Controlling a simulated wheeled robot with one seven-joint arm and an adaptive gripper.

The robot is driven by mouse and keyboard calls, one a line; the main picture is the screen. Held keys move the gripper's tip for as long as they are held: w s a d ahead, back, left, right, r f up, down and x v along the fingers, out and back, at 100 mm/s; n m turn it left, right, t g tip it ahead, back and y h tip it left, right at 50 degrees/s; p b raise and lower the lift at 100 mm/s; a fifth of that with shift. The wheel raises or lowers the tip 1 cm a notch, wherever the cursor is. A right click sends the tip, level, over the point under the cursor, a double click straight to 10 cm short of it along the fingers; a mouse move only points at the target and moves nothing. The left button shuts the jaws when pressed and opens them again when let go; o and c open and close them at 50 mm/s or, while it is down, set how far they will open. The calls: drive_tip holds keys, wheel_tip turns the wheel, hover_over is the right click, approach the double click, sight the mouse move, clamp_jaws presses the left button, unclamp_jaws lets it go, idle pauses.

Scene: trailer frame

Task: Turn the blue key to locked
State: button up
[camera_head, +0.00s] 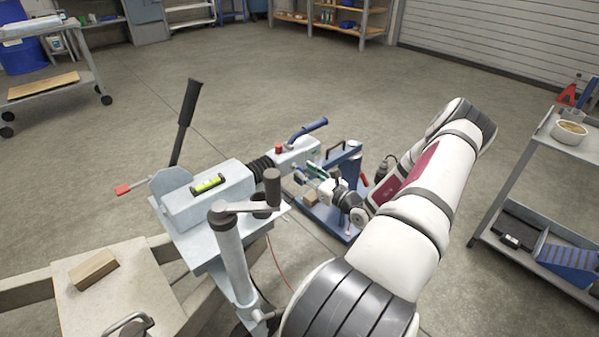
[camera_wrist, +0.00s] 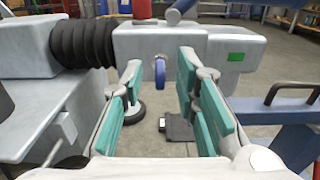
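The coupling head also shows in the head view (camera_head: 296,153), where I cannot make out the key. My gripper (camera_wrist: 161,66) is open, with green-padded fingers left and right of the key in the picture. The key appears a little beyond the fingertips, and I see no contact. In the head view my gripper (camera_head: 318,176) is close beside the coupling head.
A blue coupling handle (camera_head: 307,130) rises above the head. A black bellows (camera_wrist: 82,43) lies left of it. A blue stand (camera_head: 335,213) is below my gripper. The jockey-wheel crank (camera_head: 250,206) and black brake lever (camera_head: 185,118) stick up nearby. Open floor lies beyond.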

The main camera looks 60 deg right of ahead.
sight(302, 169)
drive_tip(key=shift+b+x, duration=0.45)
drive_tip(key=shift+x, duration=1.5)
drive_tip(key=shift+c, duration=0.5)
clamp_jaws()
